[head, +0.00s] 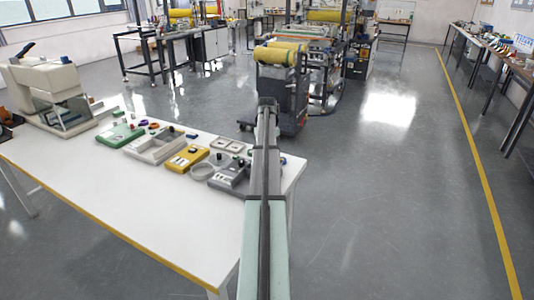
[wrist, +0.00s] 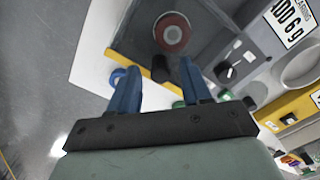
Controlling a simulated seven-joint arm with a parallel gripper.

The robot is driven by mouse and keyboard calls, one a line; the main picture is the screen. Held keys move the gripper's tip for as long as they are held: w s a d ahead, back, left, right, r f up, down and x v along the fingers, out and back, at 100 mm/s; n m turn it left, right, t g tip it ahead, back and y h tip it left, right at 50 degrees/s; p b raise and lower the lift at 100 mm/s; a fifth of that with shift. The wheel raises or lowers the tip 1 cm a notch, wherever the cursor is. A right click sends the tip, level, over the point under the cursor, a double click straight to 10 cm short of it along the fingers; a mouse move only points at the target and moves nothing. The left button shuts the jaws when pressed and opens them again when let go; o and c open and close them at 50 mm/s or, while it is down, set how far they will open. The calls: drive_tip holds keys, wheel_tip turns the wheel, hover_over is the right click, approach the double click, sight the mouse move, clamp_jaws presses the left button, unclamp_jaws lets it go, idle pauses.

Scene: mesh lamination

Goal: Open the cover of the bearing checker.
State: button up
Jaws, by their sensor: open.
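The grey device that looks like the bearing checker (head: 229,178) is at the right end of the white table in the head view, partly hidden behind my arm. In the wrist view its grey body (wrist: 262,62) carries a black knob and a white label, only partly legible. A round red knob or cap with a pale centre (wrist: 172,32) sits over its darker recessed panel; I cannot tell whether this is part of the cover. My gripper (wrist: 158,68) is open, its two blue fingers apart and empty, with the red part beyond the fingertips. The head view does not show the fingers clearly.
A yellow device (head: 187,158), a pale tray (head: 156,147) and a green device (head: 121,134) stand left along the white table (head: 110,190). A blue ring (wrist: 119,76) is near the left finger. The table's front is clear.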

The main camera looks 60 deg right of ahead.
drive_tip(key=shift+f, duration=0.35)
clamp_jaws()
idle(0.3)
